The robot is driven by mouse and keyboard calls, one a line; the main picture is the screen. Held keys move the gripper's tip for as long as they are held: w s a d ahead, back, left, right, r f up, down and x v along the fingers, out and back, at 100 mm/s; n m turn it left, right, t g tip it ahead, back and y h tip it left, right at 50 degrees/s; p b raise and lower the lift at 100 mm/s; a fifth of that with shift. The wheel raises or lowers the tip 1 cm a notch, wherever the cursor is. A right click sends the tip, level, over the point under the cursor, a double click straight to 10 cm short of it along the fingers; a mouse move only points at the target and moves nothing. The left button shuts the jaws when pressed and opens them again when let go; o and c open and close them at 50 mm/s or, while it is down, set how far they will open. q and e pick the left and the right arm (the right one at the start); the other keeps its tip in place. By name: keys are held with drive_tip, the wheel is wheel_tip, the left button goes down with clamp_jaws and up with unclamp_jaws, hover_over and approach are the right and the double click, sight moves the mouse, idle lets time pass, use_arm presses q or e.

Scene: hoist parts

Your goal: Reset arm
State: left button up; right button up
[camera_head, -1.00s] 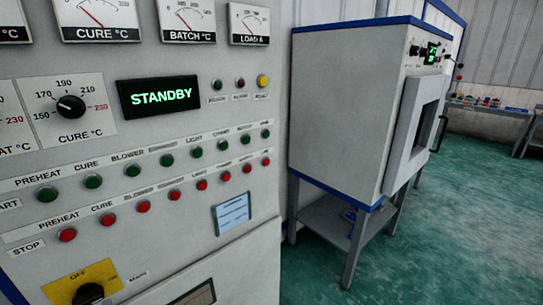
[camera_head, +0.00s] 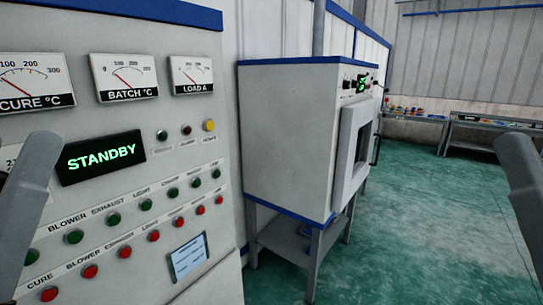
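Grey links of my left arm show at the left edge of the head view, in front of the control panel (camera_head: 190,130). Grey links of my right arm show at the right edge, over the green floor. Neither gripper is in the picture, so I cannot see the fingers or anything held in them. The control panel has a lit display (camera_head: 101,156) that reads STANDBY.
A white oven with blue edges (camera_head: 285,135) stands on a grey metal stand (camera_head: 275,240) right of the panel. Workbenches (camera_head: 490,135) with small parts line the back wall. The green floor (camera_head: 430,230) at right is open.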

wheel_tip(320, 180, up, 30)
drive_tip(key=p, duration=2.6)
drive_tip(key=shift+p, duration=0.4)
drive_tip(key=shift+f, duration=0.1)
